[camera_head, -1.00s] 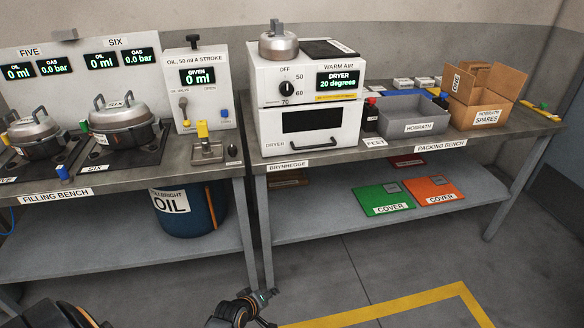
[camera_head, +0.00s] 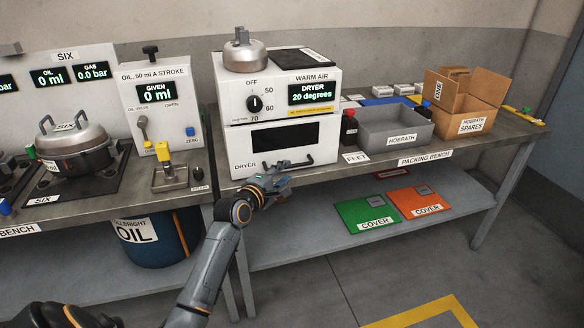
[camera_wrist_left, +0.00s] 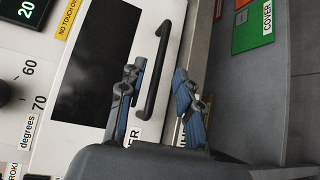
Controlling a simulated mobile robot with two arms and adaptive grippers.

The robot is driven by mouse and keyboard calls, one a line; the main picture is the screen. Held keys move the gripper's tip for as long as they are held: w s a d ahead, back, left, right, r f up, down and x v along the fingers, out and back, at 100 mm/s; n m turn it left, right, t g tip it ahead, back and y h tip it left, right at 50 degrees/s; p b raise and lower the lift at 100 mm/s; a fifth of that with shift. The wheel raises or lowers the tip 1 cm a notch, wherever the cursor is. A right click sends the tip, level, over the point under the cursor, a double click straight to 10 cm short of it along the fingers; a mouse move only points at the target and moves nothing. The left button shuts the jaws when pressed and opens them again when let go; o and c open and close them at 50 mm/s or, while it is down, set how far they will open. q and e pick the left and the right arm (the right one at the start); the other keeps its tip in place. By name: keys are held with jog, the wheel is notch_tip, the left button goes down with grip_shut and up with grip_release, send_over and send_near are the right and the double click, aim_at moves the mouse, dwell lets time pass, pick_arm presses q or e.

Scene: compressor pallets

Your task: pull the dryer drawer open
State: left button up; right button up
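The dryer (camera_head: 225,100) is a white box on the packing bench, with a temperature display and a dial. Its drawer (camera_head: 237,150) has a dark window and a black bar handle (camera_head: 308,160) along its lower front, and looks shut. My left gripper (camera_head: 277,182) is in front of the drawer's lower edge, close to the handle. In the left wrist view the handle (camera_wrist_left: 153,95) runs between the two spread fingers (camera_wrist_left: 158,72). The fingers look open, with gaps on both sides; I cannot tell how deep the handle sits between them. My right gripper is not in view.
An oil stand (camera_head: 160,95) is on the filling bench to the left. Green (camera_head: 367,214) and orange (camera_head: 418,201) covers lie on the lower shelf.

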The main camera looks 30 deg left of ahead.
aim_at(290, 167)
pick_arm(q)
jog(key=w, duration=0.5)
jog(key=shift+w+a+f, duration=0.1)
jog(key=shift+a+f, duration=0.1)
jog(key=shift+f, duration=0.1)
grip_shut()
